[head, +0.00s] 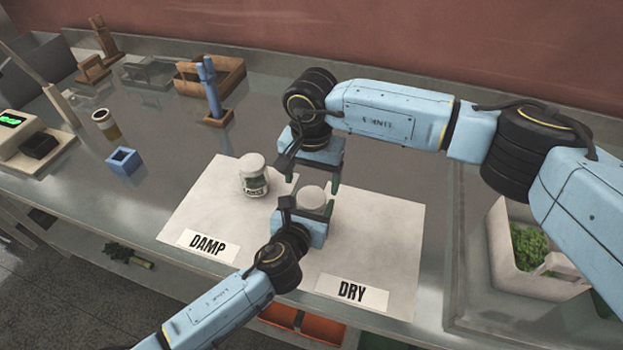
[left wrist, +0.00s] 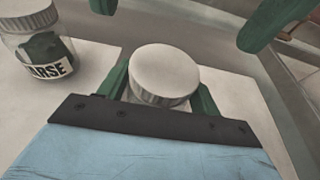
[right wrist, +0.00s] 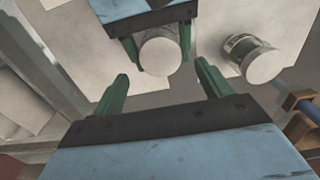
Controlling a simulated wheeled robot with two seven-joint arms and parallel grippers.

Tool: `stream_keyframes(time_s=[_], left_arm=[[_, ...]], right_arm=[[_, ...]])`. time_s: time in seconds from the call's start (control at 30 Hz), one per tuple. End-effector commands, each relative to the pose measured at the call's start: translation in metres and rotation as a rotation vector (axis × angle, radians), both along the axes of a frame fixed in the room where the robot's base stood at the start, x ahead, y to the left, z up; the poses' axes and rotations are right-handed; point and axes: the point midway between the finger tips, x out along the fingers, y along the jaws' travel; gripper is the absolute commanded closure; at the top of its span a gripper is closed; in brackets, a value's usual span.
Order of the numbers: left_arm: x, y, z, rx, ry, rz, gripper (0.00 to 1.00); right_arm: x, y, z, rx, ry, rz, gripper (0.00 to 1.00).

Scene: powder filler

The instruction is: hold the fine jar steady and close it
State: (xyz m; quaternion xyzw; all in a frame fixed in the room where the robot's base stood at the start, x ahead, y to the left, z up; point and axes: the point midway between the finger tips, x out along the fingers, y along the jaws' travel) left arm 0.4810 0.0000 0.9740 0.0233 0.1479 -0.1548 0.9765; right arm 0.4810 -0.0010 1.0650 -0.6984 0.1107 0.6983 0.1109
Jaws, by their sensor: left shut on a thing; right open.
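The fine jar (head: 313,197) stands on the DRY side of the white mat, with a white ribbed lid on top; its label is hidden. The lid also shows in the left wrist view (left wrist: 163,72) and the right wrist view (right wrist: 160,52). My left gripper (head: 306,210) is shut on this jar from the near side, with one green finger on each side. My right gripper (head: 311,174) is open and empty, just behind and above the jar. Its fingers are apart from the lid in the right wrist view (right wrist: 163,78). Whether the lid is fully seated cannot be told.
A lidded jar labelled "...ARSE" (left wrist: 40,62) stands on the DAMP side (head: 255,178). A blue open cube (head: 123,161), an amber jar (head: 105,124), a scale (head: 22,135) and wooden stands are to the left. A planter (head: 505,265) is at right.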

Motion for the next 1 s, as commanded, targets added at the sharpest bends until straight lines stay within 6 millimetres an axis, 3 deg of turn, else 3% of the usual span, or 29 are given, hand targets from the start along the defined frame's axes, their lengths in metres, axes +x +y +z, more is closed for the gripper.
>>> stream_keyframes(time_s=[0.1,0.3,0.57,0.77,1.0], left_arm=[[0.0,0.0,0.0,0.001,0.001,0.001,1.0],[0.0,0.0,0.0,0.001,0.001,0.001,1.0],[0.0,0.0,0.0,0.001,0.001,0.001,1.0],[0.0,0.0,0.0,0.001,0.001,0.0,1.0],[0.0,0.0,0.0,0.001,0.001,0.0,1.0]], right_arm=[[0.001,0.0,0.005,0.0,-0.002,0.0,0.25],[0.001,0.0,0.034,-0.001,-0.003,0.002,0.25],[0.0,0.0,0.034,-0.001,0.0,0.0,0.25],[0.0,0.0,0.021,0.001,0.003,-0.001,0.25],[-0.001,0.001,-0.017,0.0,0.002,0.0,0.25]])
